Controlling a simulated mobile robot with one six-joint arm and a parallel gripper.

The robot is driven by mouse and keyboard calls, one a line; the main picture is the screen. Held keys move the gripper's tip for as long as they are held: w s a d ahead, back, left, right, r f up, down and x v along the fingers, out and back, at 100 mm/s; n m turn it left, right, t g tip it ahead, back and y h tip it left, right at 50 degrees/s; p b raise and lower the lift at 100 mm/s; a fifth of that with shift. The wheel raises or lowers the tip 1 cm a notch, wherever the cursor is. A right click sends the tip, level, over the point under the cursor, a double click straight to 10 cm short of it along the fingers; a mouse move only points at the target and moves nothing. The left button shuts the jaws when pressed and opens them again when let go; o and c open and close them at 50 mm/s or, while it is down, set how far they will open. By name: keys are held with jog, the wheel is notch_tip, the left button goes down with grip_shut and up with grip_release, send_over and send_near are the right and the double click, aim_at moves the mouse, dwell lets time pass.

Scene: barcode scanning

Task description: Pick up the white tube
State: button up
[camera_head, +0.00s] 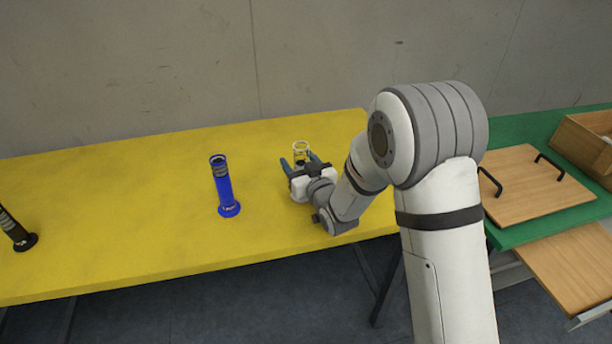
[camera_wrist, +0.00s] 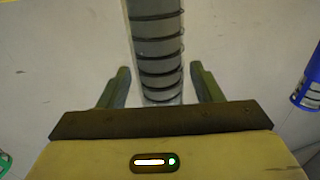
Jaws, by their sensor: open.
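The white tube (camera_head: 301,147) stands on the yellow table in the head view, its pale ring-shaped top showing above my gripper. In the wrist view it is a clear-walled tube (camera_wrist: 157,45) with a grey core and dark spiral bands. My gripper (camera_head: 299,160) is open, with one finger on each side of the tube. In the wrist view the fingers (camera_wrist: 161,76) flank the tube with a visible gap on both sides. The tube's base is hidden behind my gripper in the head view.
A blue tube (camera_head: 225,187) stands to the left, and shows at the right edge of the wrist view (camera_wrist: 311,85). A black tube (camera_head: 16,232) stands far left. A green table (camera_head: 520,125) holds a wooden board and crate at right.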

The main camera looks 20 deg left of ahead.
jog(key=shift+w+a, duration=0.2)
jog(key=shift+c, duration=0.5)
grip_shut()
